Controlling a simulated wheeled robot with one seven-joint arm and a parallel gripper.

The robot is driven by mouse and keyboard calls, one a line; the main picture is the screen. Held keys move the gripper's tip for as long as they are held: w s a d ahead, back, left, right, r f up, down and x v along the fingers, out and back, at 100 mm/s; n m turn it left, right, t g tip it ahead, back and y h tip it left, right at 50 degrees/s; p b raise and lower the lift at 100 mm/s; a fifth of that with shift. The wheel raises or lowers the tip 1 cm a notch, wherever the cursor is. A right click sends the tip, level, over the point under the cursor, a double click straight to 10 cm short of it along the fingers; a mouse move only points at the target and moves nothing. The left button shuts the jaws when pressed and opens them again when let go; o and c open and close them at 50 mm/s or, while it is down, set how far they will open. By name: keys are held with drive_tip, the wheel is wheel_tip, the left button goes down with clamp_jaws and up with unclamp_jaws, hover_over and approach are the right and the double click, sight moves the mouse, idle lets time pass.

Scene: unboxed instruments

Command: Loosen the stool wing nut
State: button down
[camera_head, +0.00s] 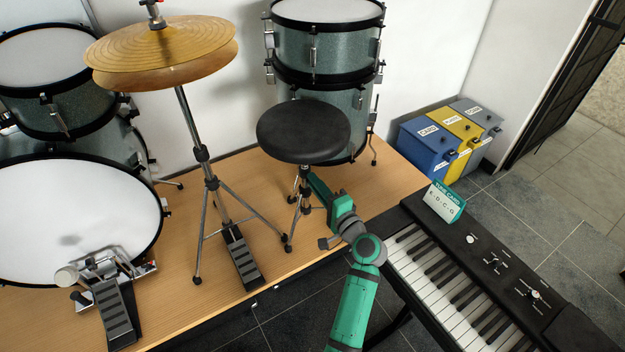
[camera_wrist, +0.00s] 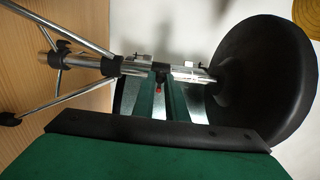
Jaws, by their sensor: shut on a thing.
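The stool has a round black seat (camera_head: 303,128) and a chrome post on tripod legs, standing on the wooden platform in the head view. In the wrist view the stool lies sideways, with its seat (camera_wrist: 262,82) at the right and its post (camera_wrist: 105,68) running left to right. My gripper (camera_wrist: 160,74) reaches up to the post just below the seat, its green fingers closed around a small dark part with a red tip, the wing nut (camera_wrist: 158,86). The fingers hide much of it. In the head view my gripper (camera_head: 314,182) is beside the post.
A hi-hat stand (camera_head: 183,105) with cymbals and a pedal stands left of the stool. Drums (camera_head: 327,42) stand behind it. A keyboard (camera_head: 465,285) with a card on it lies to the right, near my arm. Colored bins (camera_head: 461,139) stand beyond the platform's right edge.

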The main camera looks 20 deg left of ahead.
drive_tip(key=n, duration=0.4)
drive_tip(key=shift+n, duration=0.4)
drive_tip(key=shift+w, duration=0.1)
drive_tip(key=n, duration=0.3)
drive_tip(key=c, duration=1.8)
unclamp_jaws()
drive_tip(key=shift+n, duration=0.3)
